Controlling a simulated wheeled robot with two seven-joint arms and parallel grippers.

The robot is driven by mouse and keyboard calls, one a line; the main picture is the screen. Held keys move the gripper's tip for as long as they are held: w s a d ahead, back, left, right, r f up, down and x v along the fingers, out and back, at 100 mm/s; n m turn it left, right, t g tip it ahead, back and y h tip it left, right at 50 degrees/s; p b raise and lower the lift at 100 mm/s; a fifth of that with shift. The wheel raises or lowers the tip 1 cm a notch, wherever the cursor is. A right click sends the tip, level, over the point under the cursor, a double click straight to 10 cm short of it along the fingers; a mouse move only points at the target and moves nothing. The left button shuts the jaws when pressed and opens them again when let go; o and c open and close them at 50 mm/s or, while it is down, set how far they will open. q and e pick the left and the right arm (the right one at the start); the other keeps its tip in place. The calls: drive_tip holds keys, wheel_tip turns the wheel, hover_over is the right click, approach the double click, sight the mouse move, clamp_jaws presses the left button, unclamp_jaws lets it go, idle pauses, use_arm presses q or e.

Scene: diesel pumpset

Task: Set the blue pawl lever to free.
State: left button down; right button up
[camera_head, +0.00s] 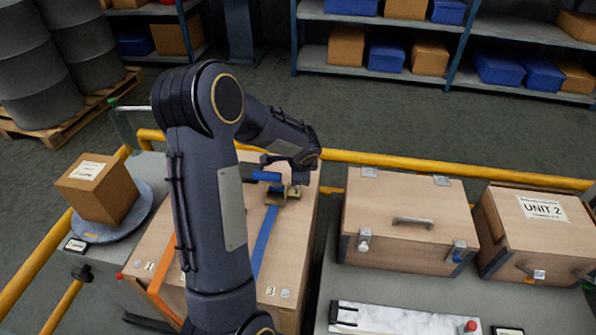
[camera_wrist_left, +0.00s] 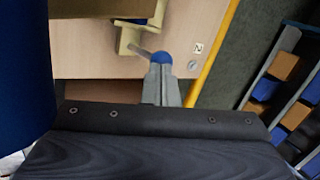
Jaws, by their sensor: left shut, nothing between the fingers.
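The blue pawl lever shows in the left wrist view as a thin grey rod with a round blue knob (camera_wrist_left: 163,58). The rod runs to a brass-coloured ratchet body (camera_wrist_left: 127,38) on the wooden crate. My left gripper (camera_wrist_left: 162,72) is shut and empty, its fingertips right at the near side of the knob; I cannot tell whether they touch. In the head view my left gripper (camera_head: 300,180) is beside the brass ratchet (camera_head: 275,194) and a blue cylindrical part (camera_head: 267,176); the knob cannot be made out there. My right gripper is not in view.
A blue strap (camera_head: 263,238) and an orange strap (camera_head: 160,285) cross the crate (camera_head: 285,250). A carton (camera_head: 98,190) stands on a round plate at left. A latched wooden chest (camera_head: 405,225) and a UNIT 2 crate (camera_head: 535,235) stand right. A yellow rail (camera_head: 420,164) runs behind.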

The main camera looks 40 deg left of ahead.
use_arm(q)
drive_tip(key=p, duration=0.1)
drive_tip(key=w+a+g+p, duration=0.1)
drive_tip(key=p, duration=0.1)
drive_tip(key=shift+w+r+h+p, duration=0.2)
drive_tip(key=shift+w+h+p, duration=0.1)
drive_tip(key=shift+w+f+p, duration=0.15)
drive_tip(key=shift+p, duration=0.15)
drive_tip(key=shift+w+a+f, duration=0.2)
drive_tip(key=shift+w+f, duration=0.15)
drive_tip(key=shift+w, duration=0.05)
